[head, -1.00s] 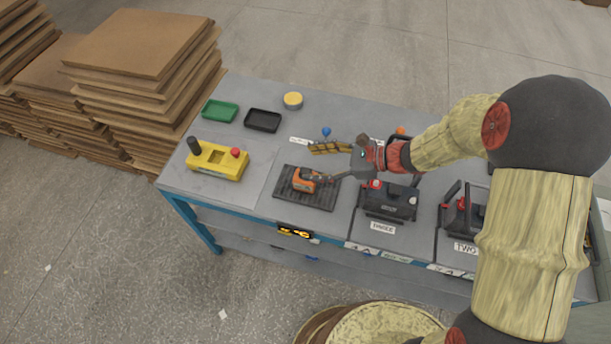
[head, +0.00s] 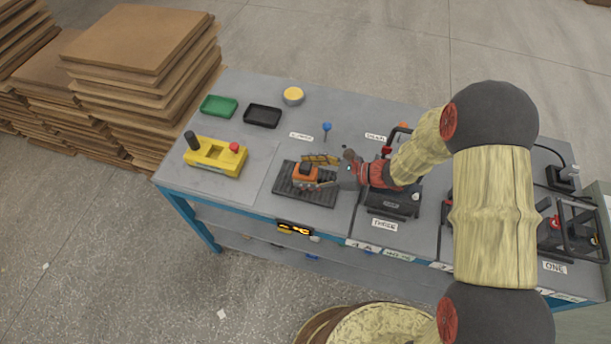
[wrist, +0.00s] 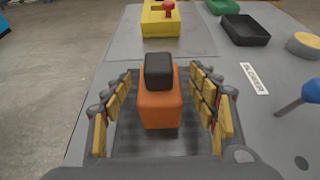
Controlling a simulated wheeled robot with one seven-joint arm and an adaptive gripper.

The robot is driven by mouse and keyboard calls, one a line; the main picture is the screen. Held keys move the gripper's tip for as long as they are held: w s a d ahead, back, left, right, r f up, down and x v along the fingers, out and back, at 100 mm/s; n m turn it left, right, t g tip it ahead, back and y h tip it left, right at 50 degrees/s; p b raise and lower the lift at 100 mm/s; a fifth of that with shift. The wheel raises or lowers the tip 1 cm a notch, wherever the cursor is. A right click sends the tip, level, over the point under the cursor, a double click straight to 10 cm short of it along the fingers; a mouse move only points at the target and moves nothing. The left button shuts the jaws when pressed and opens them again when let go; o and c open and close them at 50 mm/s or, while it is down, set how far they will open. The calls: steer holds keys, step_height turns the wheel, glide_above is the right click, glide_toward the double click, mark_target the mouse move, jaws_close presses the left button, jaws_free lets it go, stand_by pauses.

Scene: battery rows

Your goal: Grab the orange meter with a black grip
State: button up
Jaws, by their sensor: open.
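The orange meter (head: 305,173) with its black grip on top stands on a dark ribbed mat (head: 318,199) on the bench. In the wrist view the meter (wrist: 160,109) is upright, with the black grip (wrist: 159,71) above the orange body. My gripper (head: 320,172) is low over the mat, coming in from the right. In the wrist view my gripper (wrist: 162,112) is open, one yellow-padded finger on each side of the meter. Gaps show between the meter and both fingers. In the head view the fingers partly hide the meter's right side.
A yellow device (head: 216,157) with a red knob stands left of the mat. A green tray (head: 219,107), a black tray (head: 262,117) and a yellow round item (head: 293,95) lie behind. A blue-topped item (head: 327,127) stands close behind the gripper. Black batteries stand to the right.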

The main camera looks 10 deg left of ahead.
steer(key=b+x, duration=0.1)
steer(key=x, duration=0.3)
steer(key=shift+a+f, duration=0.25)
steer(key=shift+a, duration=0.1)
steer(key=shift+r, duration=0.1)
steer(key=shift+c, duration=0.4)
steer(key=c, duration=1.4)
